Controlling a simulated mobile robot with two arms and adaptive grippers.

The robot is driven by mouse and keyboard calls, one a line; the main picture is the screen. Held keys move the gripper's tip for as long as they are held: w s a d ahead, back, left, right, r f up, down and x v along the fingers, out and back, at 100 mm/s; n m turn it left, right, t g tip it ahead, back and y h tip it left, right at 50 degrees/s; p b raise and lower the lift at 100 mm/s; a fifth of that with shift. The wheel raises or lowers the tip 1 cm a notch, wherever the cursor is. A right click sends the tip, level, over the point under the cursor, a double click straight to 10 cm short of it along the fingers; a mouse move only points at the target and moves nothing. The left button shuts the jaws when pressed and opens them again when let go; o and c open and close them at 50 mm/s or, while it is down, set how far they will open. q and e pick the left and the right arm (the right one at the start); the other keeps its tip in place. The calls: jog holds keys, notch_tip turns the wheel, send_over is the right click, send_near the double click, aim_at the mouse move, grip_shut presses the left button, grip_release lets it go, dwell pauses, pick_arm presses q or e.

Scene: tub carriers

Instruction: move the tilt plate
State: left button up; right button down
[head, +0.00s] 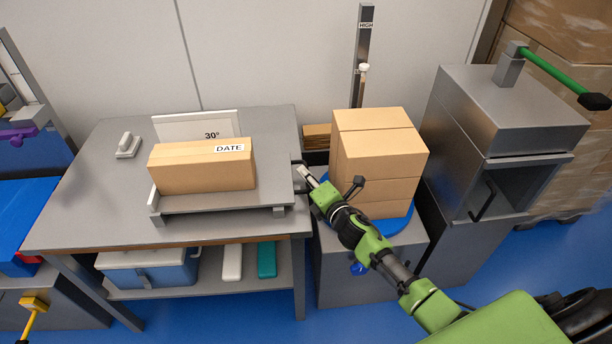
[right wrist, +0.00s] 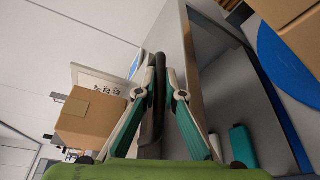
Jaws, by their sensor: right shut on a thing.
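My right gripper (head: 304,173) is at the plate's right side. In the right wrist view its fingers (right wrist: 160,78) are closed around a dark bar-like handle (right wrist: 150,115); the box (right wrist: 90,117) is left of them. My left gripper is not in view.
Stacked boxes (head: 378,155) stand on a blue disc just right of the table (head: 80,215), close to my right arm. A grey machine (head: 500,115) with a green lever is farther right. A small grey block (head: 128,146) sits at the table's back left. The table's left side is otherwise clear.

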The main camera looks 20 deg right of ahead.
jog(key=c, duration=2.1)
grip_release()
jog(key=shift+s+f, duration=0.2)
jog(key=shift+f, duration=0.4)
jog(key=shift+c, duration=0.2)
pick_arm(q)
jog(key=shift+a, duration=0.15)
pick_arm(e)
jog(key=shift+w, duration=0.1)
jog(key=shift+r, duration=0.1)
jog(key=s+d+r, duration=0.1)
jog(key=s+r, duration=0.1)
jog(key=s, duration=0.9)
jog(key=shift+s, duration=0.4)
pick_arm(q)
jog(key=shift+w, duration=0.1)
